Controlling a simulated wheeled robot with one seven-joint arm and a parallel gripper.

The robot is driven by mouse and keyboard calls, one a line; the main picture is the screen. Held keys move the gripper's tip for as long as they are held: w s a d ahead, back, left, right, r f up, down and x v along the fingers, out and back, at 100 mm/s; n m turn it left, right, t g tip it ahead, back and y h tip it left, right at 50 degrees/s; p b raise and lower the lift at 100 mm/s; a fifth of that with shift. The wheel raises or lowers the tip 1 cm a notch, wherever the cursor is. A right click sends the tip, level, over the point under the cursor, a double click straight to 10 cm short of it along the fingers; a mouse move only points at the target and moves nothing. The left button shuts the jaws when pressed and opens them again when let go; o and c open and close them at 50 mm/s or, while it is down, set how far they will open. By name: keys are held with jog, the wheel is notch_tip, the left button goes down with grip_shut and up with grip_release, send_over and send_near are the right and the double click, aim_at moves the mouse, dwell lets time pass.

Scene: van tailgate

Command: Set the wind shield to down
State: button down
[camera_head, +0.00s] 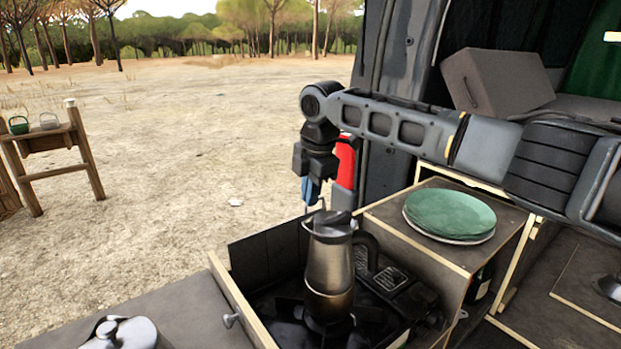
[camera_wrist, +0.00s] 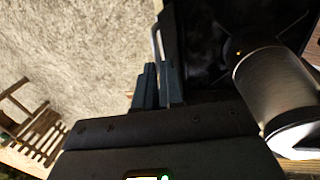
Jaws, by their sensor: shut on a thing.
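The wind shield (camera_head: 283,246) looks like a dark upright panel at the back of the stove box, behind the moka-style metal pot. My gripper (camera_head: 311,203) points down at its top edge, with its blue fingers closed there. The pot partly hides the contact. In the wrist view my gripper (camera_wrist: 158,84) has its fingers close together at the edge of the dark stove area. The exact grip on the panel is hard to see there.
The metal pot (camera_head: 329,268) stands on the burner close to my gripper, also seen in the wrist view (camera_wrist: 280,95). Green plates (camera_head: 449,213) lie on the cabinet to the right. A lidded pot (camera_head: 122,333) is at the front left. A red cylinder (camera_head: 345,163) stands behind my gripper.

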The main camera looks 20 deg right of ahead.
aim_at(309, 232)
notch_tip(309, 232, down, 8)
jog(key=shift+s+r+b, duration=0.1)
jog(key=shift+b, duration=0.85)
jog(key=c, duration=1.5)
grip_release()
jog(key=shift+o, duration=1.3)
jog(key=shift+r, duration=0.1)
notch_tip(309, 232, up, 7)
jog(key=s+b, duration=0.1)
jog(key=shift+s+d+r, duration=0.15)
jog(key=shift+d, duration=0.05)
